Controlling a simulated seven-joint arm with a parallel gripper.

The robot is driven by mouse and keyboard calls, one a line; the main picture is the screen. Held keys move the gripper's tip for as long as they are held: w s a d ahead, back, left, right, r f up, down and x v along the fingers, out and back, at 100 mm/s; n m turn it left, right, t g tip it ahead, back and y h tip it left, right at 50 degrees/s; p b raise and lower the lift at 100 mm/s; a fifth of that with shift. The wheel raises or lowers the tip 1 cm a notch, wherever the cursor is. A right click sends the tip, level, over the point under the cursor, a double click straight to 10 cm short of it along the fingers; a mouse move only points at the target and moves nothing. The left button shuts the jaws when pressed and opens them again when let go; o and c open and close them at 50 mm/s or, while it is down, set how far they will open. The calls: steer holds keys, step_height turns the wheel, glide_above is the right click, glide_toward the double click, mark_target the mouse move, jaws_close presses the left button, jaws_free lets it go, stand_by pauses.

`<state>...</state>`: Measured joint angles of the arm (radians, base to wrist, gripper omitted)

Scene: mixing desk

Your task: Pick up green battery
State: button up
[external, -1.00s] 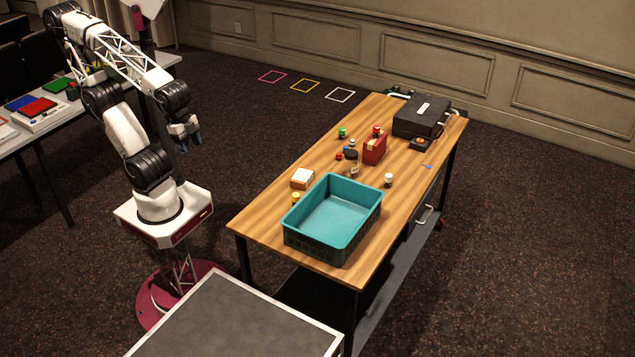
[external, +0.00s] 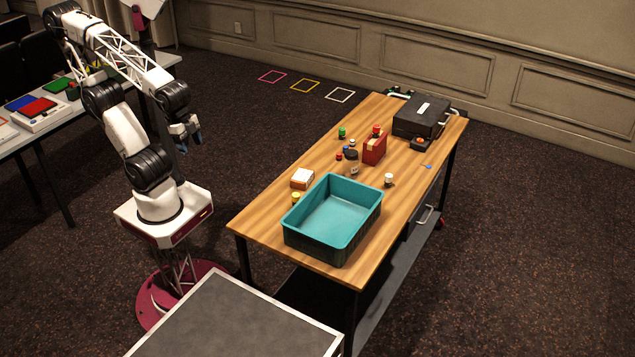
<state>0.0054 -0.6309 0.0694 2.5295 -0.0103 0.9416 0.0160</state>
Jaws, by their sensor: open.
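A small green-topped object (external: 342,132), which looks like the green battery, stands upright on the wooden table (external: 270,232) toward its far left edge. It is small in this view, so its details are hard to tell. My gripper (external: 186,147) hangs in the air left of the table, well apart from the green object. It is open, and I see nothing between its fingers. The two fingertips are small and partly overlap from this angle.
A teal bin (external: 331,222) stands at the table's near end. Near the green object are a red box (external: 374,150), a dark-topped jar (external: 351,163) and small capped items. A white-topped box (external: 302,178), a white-capped item (external: 389,180) and a black case (external: 421,116) also stand there.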

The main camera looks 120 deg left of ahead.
steer(key=w+a+n+y, duration=0.1)
steer(key=w+a+n, duration=0.5)
steer(key=w+a, duration=1.55)
steer(key=w+a+f+n+g, duration=0.1)
steer(key=w+a, duration=0.1)
steer(key=a, duration=0.4)
steer(key=w+a+f+n, duration=0.1)
steer(key=w+a+n, duration=0.1)
steer(key=a, duration=0.3)
steer(key=n+g, duration=0.1)
steer(key=n, duration=0.6)
glide_above(342, 128)
steer(key=d, duration=0.2)
steer(key=f, duration=2)
steer(key=shift+w+a, duration=0.25)
steer(key=shift+s+a+f, duration=0.2)
steer(key=shift+a+f, duration=0.05)
steer(key=shift+a, duration=0.1)
steer(key=shift+f, duration=0.1)
steer(key=shift+a+f, duration=0.1)
steer(key=shift+f, duration=1.1)
steer(key=shift+f, duration=0.15)
